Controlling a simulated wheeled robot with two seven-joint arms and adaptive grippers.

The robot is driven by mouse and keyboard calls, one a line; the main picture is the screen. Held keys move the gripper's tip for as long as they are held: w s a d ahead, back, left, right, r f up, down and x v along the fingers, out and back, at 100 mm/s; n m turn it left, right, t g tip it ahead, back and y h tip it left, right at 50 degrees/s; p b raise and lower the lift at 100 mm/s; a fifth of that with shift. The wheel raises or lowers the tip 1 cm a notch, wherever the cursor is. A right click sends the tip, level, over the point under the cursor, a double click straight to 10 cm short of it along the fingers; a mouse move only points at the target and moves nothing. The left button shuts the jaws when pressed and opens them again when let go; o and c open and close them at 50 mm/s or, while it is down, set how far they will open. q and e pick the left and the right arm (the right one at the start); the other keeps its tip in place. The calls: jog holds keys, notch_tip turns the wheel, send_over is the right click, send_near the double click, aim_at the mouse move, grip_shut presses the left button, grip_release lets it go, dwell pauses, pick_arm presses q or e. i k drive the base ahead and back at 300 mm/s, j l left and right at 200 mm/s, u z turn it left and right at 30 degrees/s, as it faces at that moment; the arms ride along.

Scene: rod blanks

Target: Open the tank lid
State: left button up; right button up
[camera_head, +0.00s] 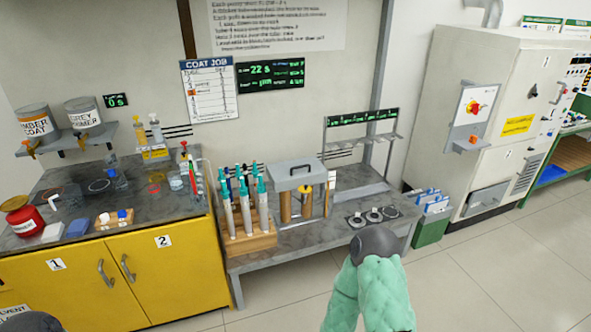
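The tank lid (292,173) is a grey slab with a dark handle on top. It sits flat, at the back of the grey bench, above a tank (287,207) with tan cylinder shapes in front. It looks shut. A yellow round part (305,189) shows on its front. Neither of my grippers shows. A green-sleeved part of my arm with a dark rounded end is low in the picture, in front of the bench and apart from the lid. A dark rounded part of mine shows at the lower left corner.
A wooden rack (249,242) of teal-topped tubes stands close left of the tank. A metal rack (362,190) and several round dishes (373,217) are to the right. A yellow cabinet (150,275) stands left; a large grey machine (480,120) stands right. The floor in front is clear.

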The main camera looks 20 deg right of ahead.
aim_at(284, 175)
jog(key=i+l+u, duration=0.1)
jog(key=i+l, duration=0.15)
jog(key=i+l+u, duration=0.15)
jog(key=l, duration=0.3)
jog(key=i+l+u, duration=0.1)
jog(key=i+l, duration=0.2)
jog(key=l, duration=0.1)
